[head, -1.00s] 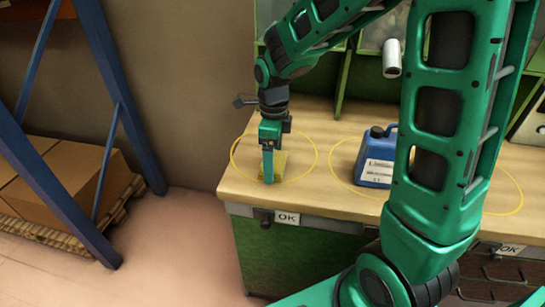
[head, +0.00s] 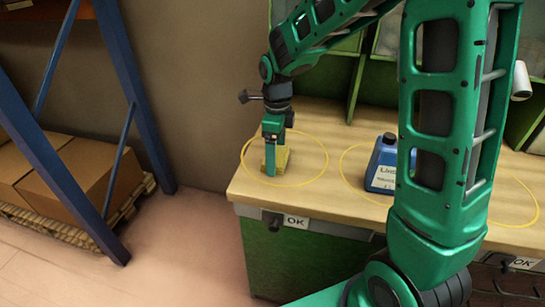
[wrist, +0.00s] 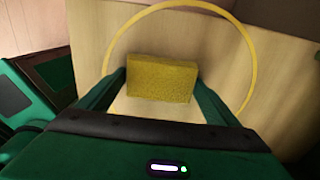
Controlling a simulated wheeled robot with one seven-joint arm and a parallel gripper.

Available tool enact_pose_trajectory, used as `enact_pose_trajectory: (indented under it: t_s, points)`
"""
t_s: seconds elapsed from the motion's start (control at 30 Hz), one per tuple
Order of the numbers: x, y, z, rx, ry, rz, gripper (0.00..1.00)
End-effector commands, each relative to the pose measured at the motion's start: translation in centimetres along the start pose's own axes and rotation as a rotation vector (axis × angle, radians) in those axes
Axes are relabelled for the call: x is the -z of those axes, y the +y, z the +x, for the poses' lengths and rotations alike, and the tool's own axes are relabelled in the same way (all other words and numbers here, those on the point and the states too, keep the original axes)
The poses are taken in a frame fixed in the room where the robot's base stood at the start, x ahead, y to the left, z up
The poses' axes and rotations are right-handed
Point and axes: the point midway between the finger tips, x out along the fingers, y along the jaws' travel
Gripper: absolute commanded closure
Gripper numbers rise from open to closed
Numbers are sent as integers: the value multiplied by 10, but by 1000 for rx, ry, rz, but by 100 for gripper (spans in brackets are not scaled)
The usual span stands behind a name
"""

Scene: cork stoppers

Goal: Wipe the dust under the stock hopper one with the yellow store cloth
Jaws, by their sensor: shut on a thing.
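The yellow store cloth (head: 284,160) shows as a thick yellow block at the left end of the wooden bench top (head: 345,150). My gripper (head: 271,168) points down and is shut on it. In the wrist view the cloth (wrist: 160,78) sits between my two fingers (wrist: 160,100), inside a yellow ring (wrist: 248,62) marked on the bench. The cloth looks to be at or just above the surface; contact cannot be told. I see no dust in the ring. Which part is stock hopper one cannot be told.
A blue jug (head: 383,165) stands in a second yellow ring to the right, partly behind my arm. Green shelving (head: 345,75) rises at the back. A blue rack (head: 135,90) with cardboard boxes (head: 95,175) stands left, across a floor gap.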

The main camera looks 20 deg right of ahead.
Motion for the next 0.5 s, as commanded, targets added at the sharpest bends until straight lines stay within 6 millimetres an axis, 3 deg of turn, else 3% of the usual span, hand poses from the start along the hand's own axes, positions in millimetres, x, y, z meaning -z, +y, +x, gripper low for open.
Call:
enact_pose_trajectory:
  t_s: [0.5]
  points:
    - [2, -27, 1, -1, 2, 4, 39]
